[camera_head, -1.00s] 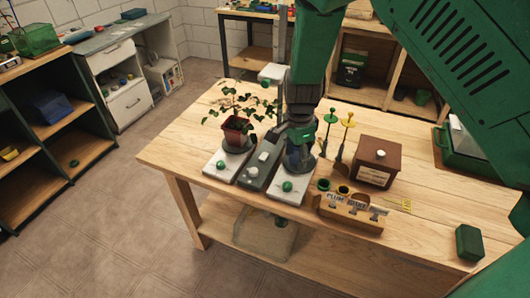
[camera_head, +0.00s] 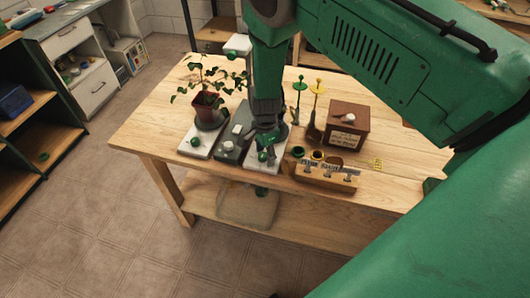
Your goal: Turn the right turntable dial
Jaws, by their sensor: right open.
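The right turntable (camera_head: 282,160) is a white base near the table's front edge, with a round green dial (camera_head: 262,156) at its front. My right gripper (camera_head: 266,142) reaches down over this turntable, its fingers just above or behind the dial; I cannot tell whether they touch it. It is open and hides much of the turntable's plate. The left turntable (camera_head: 188,150) has its own green dial (camera_head: 195,141) and carries a plant in a red pot (camera_head: 207,106). My left gripper is not in view.
A grey unit with a white knob (camera_head: 228,147) stands between the turntables. To the right are a wooden label rack (camera_head: 325,174), green and yellow stakes (camera_head: 316,103) and a brown box (camera_head: 347,127). The wooden table (camera_head: 150,125) is clear at its left end.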

